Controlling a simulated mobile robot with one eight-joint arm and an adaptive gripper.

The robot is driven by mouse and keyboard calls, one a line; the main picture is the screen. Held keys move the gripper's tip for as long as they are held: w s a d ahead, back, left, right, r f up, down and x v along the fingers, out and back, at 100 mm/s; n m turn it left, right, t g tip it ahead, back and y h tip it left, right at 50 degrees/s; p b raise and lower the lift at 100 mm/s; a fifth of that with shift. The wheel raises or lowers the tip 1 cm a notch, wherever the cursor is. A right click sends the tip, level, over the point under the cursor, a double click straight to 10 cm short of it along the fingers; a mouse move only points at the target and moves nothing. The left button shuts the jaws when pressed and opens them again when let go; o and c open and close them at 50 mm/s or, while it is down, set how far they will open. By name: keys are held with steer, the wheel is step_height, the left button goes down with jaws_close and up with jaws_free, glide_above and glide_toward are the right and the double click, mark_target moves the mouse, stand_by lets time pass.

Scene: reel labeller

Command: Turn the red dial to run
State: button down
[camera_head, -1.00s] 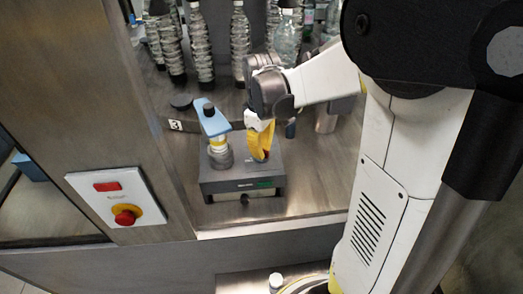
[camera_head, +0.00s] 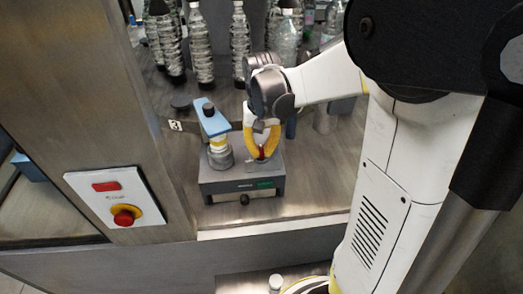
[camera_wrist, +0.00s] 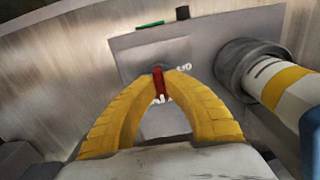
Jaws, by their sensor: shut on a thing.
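The red dial (camera_wrist: 159,82) sits on a light label plate on top of a grey box (camera_head: 215,188). In the wrist view, the yellow fingers of my gripper (camera_wrist: 160,75) close on the dial from both sides, with their tips touching it. In the head view, my gripper (camera_head: 262,156) points down at the right part of the box, and a little red shows between the fingers. Lettering on the plate is partly hidden by the fingers, so the dial's setting cannot be read.
A blue-topped cylinder with a yellow band (camera_head: 217,140) stands on the box, close left of my gripper. Several ribbed bottles (camera_head: 204,45) stand behind. A panel with a red emergency button (camera_head: 125,216) is at the left.

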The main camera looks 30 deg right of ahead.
mark_target(261, 150)
steer(key=m, duration=0.5)
steer(key=shift+m, duration=0.3)
stand_by(0.5)
steer(key=c, duration=1.5)
jaws_free()
step_height(261, 150, up, 12)
